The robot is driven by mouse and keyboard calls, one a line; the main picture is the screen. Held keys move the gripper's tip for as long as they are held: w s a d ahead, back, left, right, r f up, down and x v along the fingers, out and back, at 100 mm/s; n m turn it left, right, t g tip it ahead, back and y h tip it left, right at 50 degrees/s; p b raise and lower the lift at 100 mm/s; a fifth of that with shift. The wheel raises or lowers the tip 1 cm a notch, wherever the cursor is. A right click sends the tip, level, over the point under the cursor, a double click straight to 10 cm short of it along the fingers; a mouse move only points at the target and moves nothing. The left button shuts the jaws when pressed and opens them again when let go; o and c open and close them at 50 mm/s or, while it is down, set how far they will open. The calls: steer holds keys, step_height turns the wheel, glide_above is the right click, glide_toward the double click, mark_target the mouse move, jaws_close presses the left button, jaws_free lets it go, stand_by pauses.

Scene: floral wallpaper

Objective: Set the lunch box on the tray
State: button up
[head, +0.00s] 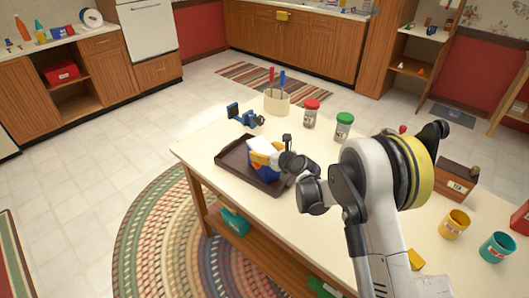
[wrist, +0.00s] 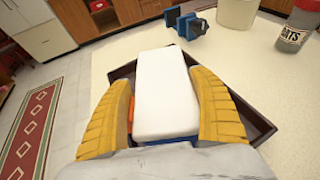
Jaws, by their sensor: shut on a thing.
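The lunch box (head: 262,145) has a white top and a blue body, and in the head view it is over the dark brown tray (head: 230,152) on the table. In the wrist view the white top of the lunch box (wrist: 165,95) fills the space between my yellow fingers. My gripper (wrist: 165,108) is shut on the lunch box, one finger on each side. The tray rim (wrist: 262,128) shows behind and to the right of the box. I cannot tell whether the box's underside touches the tray, as it is hidden.
A blue vise-like thing (head: 245,117), a utensil crock (head: 277,103), a red-lidded jar (head: 311,114) and a green-lidded jar (head: 343,128) stand behind the tray. A yellow mug (head: 454,224), a teal mug (head: 497,248) and a wooden box (head: 457,180) are at the right.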

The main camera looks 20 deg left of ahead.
steer(key=shift+f, duration=0.2)
steer(key=o, duration=1.5)
steer(key=shift+r, duration=0.1)
steer(key=shift+s+d+r, duration=0.1)
steer(key=shift+d+r, duration=0.05)
steer(key=shift+r, duration=0.1)
steer(key=p+v, duration=0.2)
steer(key=v, duration=0.9)
steer(key=shift+s+d+r+p, duration=0.1)
steer(key=shift+s+d+p, duration=0.05)
steer(key=shift+d+p, duration=0.15)
steer(key=shift+r, duration=0.1)
